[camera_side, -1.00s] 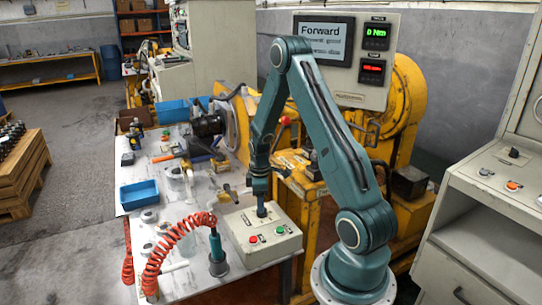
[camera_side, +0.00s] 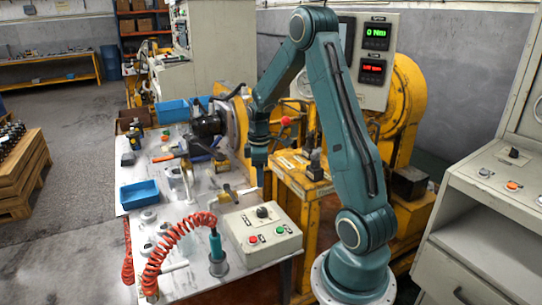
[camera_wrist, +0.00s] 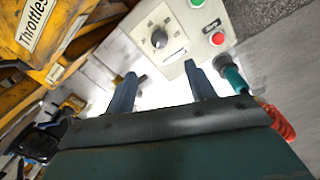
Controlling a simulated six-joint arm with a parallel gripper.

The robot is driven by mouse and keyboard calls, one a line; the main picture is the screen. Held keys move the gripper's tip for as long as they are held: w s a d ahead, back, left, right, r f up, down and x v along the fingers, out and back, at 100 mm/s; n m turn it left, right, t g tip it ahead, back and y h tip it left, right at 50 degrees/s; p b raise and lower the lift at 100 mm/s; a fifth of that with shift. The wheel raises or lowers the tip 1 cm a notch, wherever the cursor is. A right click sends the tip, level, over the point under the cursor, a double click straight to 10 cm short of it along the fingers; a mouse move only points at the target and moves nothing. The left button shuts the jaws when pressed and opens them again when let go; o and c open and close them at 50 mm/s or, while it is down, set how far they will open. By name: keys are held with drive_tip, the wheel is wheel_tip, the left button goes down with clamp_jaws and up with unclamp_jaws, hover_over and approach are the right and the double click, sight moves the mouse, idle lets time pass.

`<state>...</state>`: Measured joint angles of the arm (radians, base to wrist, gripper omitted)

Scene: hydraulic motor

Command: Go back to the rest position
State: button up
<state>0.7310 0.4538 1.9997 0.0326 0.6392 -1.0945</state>
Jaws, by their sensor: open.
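My gripper (camera_side: 259,172) hangs from the teal arm above the white table, behind and clear of the control box. In the wrist view my gripper (camera_wrist: 158,85) has its two fingers apart with nothing between them. The grey control box (camera_side: 262,236) has a black knob (camera_side: 262,212), a red button (camera_side: 253,240) and a green button (camera_side: 280,230). The box also shows at the top of the wrist view (camera_wrist: 178,50), with its knob (camera_wrist: 159,39) apart from the fingers.
A teal tool (camera_side: 216,250) with a coiled red hose (camera_side: 178,232) stands left of the box. A yellow bench (camera_side: 300,172) with levers is close behind my gripper. A blue bin (camera_side: 139,194) sits at the table's left. The space above the box is clear.

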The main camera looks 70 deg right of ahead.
drive_tip(key=shift+r, duration=0.1)
drive_tip(key=a+r+m+t, duration=0.2)
drive_tip(key=a+r, duration=1.2)
drive_tip(key=a, duration=0.2)
drive_tip(key=s+a+r+m+t, duration=0.2)
drive_tip(key=s+a+r, duration=0.3)
drive_tip(key=s+a, duration=0.7)
drive_tip(key=shift+s+a+t+y, duration=0.2)
drive_tip(key=shift+s+t+y, duration=0.15)
drive_tip(key=shift+t, duration=0.35)
